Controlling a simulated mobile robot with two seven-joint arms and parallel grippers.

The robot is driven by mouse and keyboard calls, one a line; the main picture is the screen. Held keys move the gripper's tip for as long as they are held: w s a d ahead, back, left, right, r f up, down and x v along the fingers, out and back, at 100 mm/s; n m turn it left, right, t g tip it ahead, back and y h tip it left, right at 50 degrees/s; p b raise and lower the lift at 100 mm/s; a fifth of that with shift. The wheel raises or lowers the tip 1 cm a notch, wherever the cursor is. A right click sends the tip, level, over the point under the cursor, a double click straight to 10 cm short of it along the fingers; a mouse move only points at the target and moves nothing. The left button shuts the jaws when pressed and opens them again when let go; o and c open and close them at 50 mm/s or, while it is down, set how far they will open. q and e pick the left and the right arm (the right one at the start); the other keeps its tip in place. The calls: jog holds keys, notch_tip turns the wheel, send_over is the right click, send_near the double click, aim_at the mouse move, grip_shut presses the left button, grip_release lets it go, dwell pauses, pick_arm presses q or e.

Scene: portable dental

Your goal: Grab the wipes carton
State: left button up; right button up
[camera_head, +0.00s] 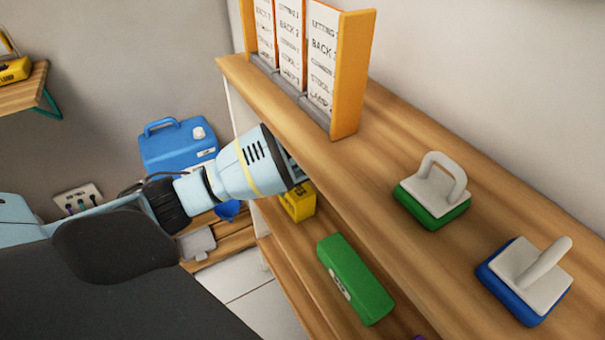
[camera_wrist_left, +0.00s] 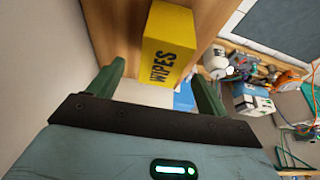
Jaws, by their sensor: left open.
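The wipes carton (camera_head: 298,204) is a yellow box on the shelf level below the top board, partly hidden by my left gripper and the board. In the left wrist view the carton (camera_wrist_left: 168,42) shows black "WIPES" lettering and lies ahead of and partly between the green fingers. My left gripper (camera_wrist_left: 158,74) is open, with nothing clamped. In the head view my left gripper (camera_head: 297,170) reaches under the edge of the top board, its fingers mostly hidden. Whether a finger touches the carton cannot be told. My right gripper is not in view.
A green box (camera_head: 354,279) lies on the same shelf level, nearer. The top board (camera_head: 400,145) overhangs and carries an orange-sided card rack (camera_head: 350,75), a green-based block (camera_head: 432,195) and a blue-based block (camera_head: 525,280). A blue case (camera_head: 178,148) stands behind my arm.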

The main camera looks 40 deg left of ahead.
pick_arm(q)
jog(key=shift+x, duration=1.2)
jog(key=b+x, duration=0.1)
jog(key=x, duration=0.3)
jog(key=shift+s+a+f+b, duration=0.15)
jog(key=shift+f+b, duration=0.1)
jog(key=shift+b, duration=0.15)
jog(key=shift+a+f, duration=0.1)
jog(key=shift+f, duration=0.2)
jog(key=shift+c, duration=1)
jog(key=c, duration=0.9)
jog(key=shift+r, duration=0.1)
